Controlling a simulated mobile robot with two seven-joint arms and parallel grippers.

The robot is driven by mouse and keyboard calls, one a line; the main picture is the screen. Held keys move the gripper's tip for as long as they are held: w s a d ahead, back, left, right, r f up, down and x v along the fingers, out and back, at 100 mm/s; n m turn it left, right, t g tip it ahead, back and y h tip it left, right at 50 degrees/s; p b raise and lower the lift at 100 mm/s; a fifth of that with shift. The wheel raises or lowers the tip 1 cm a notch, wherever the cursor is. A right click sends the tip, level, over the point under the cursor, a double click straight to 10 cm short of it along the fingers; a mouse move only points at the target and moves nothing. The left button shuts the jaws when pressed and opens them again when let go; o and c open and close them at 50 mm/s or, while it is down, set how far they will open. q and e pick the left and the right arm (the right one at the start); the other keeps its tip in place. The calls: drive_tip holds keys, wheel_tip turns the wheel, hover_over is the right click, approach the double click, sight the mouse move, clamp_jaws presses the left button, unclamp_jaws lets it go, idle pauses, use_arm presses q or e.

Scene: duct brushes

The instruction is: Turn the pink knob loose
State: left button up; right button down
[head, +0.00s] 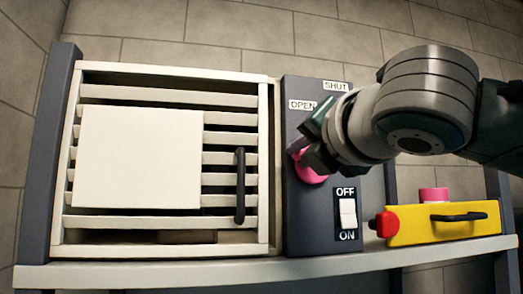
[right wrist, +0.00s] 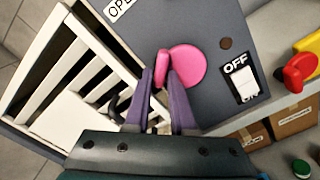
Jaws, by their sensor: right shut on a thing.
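The pink knob (head: 310,172) sits on the dark grey control panel (head: 301,228), below the OPEN label. In the right wrist view the pink knob (right wrist: 188,67) shows a round disc and a raised grip. My right gripper (head: 308,150) reaches in from the right and partly covers the knob in the head view. In the right wrist view its two purple fingers (right wrist: 164,85) are shut on the knob's raised grip, one finger on each side. My left gripper is in neither view.
A white slatted vent (head: 165,222) with a pale square sheet (head: 137,158) and a dark handle (head: 240,185) stands left of the panel. A white rocker switch (head: 348,213) is below the knob. A yellow box (head: 410,232) with a red end stands at right.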

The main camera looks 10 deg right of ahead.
drive_tip(key=shift+d+r+n+p, duration=0.1)
drive_tip(key=shift+d+n+p, duration=0.2)
drive_tip(key=shift+n, duration=0.45)
drive_tip(key=shift+d+r+n+p, duration=0.1)
drive_tip(key=shift+n+p, duration=0.25)
drive_tip(key=shift+n, duration=0.4)
drive_tip(key=shift+d+f+n, duration=0.1)
drive_tip(key=shift+n, duration=0.6)
drive_tip(key=shift+n+p, duration=0.3)
drive_tip(key=shift+n, duration=0.9)
drive_tip(key=shift+n, duration=0.3)
idle(0.5)
idle(1.2)
drive_tip(key=c, duration=1.1)
unclamp_jaws()
drive_tip(key=shift+c, duration=0.2)
drive_tip(key=shift+o, duration=1.4)
drive_tip(key=shift+f, duration=0.15)
